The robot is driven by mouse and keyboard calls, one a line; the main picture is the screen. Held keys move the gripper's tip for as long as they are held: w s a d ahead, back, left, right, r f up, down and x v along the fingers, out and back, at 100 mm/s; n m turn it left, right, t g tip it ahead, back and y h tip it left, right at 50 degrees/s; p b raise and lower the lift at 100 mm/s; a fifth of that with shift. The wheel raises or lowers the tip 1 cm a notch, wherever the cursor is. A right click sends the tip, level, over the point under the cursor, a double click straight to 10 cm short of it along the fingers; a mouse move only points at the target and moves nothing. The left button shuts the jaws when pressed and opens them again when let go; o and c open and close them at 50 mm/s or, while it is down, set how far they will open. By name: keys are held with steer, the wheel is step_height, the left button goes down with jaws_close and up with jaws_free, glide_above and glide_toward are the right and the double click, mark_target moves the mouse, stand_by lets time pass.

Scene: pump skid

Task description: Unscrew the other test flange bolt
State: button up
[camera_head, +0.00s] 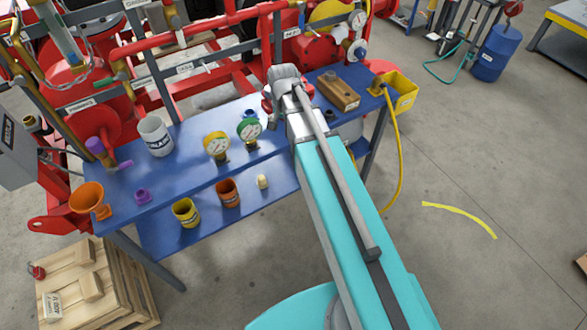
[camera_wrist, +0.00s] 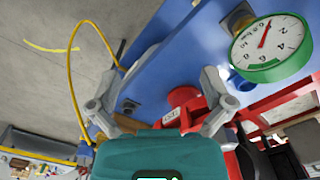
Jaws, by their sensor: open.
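In the wrist view my gripper (camera_wrist: 160,88) is open, its two grey fingers spread wide with nothing held between them. A red part with a small white label, likely the test flange (camera_wrist: 187,100), shows between the fingers, nearer the right one. A small dark bolt-like piece (camera_wrist: 130,105) lies on the blue bench beside the left finger. No bolt seated in the flange can be made out; my teal gripper body covers the lower part of the view. In the head view my gripper (camera_head: 276,92) is over the bench's back edge, its fingers mostly hidden by my wrist.
A wooden block (camera_head: 338,91) and yellow bin (camera_head: 400,92) stand right of my arm. Red pipework (camera_head: 190,43) runs behind.

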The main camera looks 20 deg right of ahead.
steer(key=s+f+n+b, duration=0.6)
steer(key=s+f, duration=0.1)
steer(key=s, duration=0.3)
steer(key=shift+n, duration=0.4)
stand_by(0.6)
steer(key=shift+s, duration=0.35)
